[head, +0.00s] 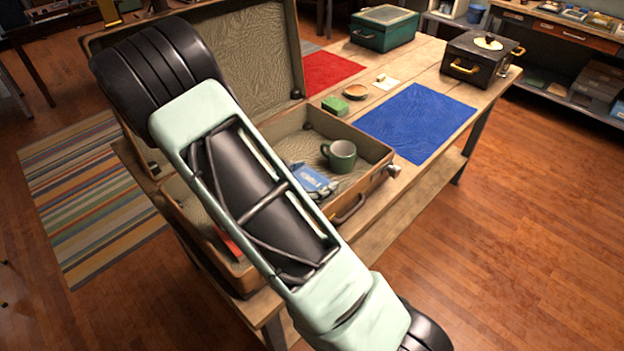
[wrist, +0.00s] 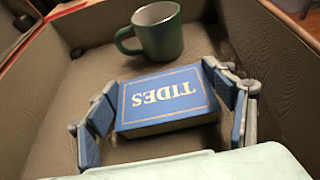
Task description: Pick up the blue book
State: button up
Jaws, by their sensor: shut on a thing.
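The blue book (wrist: 168,98), with "TIDES" in pale letters on its cover, is inside the open suitcase (head: 378,160). In the wrist view my gripper (wrist: 165,105) has one finger on each side of the book, shut on it. The cover faces up toward the camera. I cannot tell whether the book touches the suitcase floor. In the head view the book (head: 312,180) shows partly, with my arm covering the left part of the suitcase.
A green mug (head: 340,156) stands in the suitcase just beyond the book; it also shows in the wrist view (wrist: 158,32). The suitcase walls surround my gripper. A blue cloth (head: 418,120), a small green box (head: 335,105) and a wooden dish (head: 355,92) lie on the table.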

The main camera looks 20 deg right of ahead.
aim_at(313, 178)
jog(key=shift+r+p, duration=0.35)
jog(key=shift+r, duration=0.15)
notch_tip(313, 178, up, 3)
jog(key=shift+s+r+p, duration=0.1)
jog(key=shift+p, duration=1.1)
jog(key=s+r+p, duration=0.2)
jog(key=s+r, duration=0.1)
jog(key=s+r+p, duration=0.1)
jog(key=r, duration=0.1)
jog(key=shift+s+d+r+p, duration=0.15)
jog(key=shift+s+d+p, duration=0.1)
jog(key=shift+d+p, duration=0.1)
jog(key=s+r, duration=0.1)
jog(key=s, duration=0.1)
jog(key=s+r+p, duration=0.1)
jog(key=s, duration=0.1)
jog(key=s+d+r+p, duration=0.1)
jog(key=s, duration=0.2)
jog(key=shift+s+r, duration=0.1)
jog(key=shift+r, duration=0.05)
jog(key=p, duration=0.3)
jog(key=shift+s+r+p, duration=0.15)
jog(key=shift+r+p, duration=0.1)
jog(key=shift+p, duration=0.1)
jog(key=s+p, duration=0.1)
jog(key=p, duration=0.2)
jog(key=shift+d+p, duration=0.1)
jog(key=shift+p, duration=0.3)
